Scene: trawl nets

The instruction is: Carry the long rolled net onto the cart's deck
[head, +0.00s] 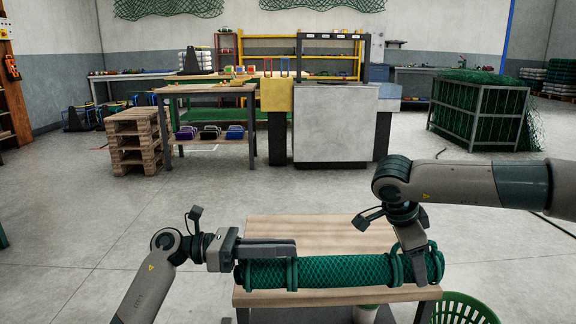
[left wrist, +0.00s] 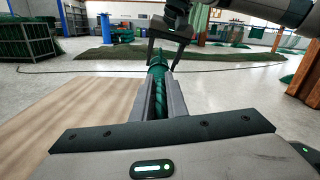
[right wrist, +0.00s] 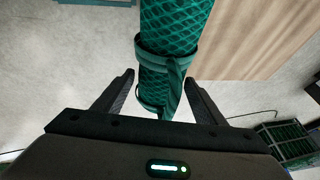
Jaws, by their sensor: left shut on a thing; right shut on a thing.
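The long rolled net (head: 330,271) is a dark green mesh roll with bands around it, lying level across the picture. It is over the near part of a wooden top (head: 310,228), its right end past the top's right edge; I cannot tell if it touches. My left gripper (head: 290,250) is shut on its left end; in the left wrist view the roll (left wrist: 158,72) runs away between the fingers. My right gripper (head: 415,262) is shut on the banded right end, which also shows between the fingers in the right wrist view (right wrist: 170,35). No cart is clearly identifiable.
A green basket (head: 465,308) stands on the floor at the lower right. Behind are stacked pallets (head: 133,140), a shelved bench (head: 207,90), a grey-fronted unit (head: 335,122) and a net-filled cage (head: 478,110). Open floor lies between them and the wooden top.

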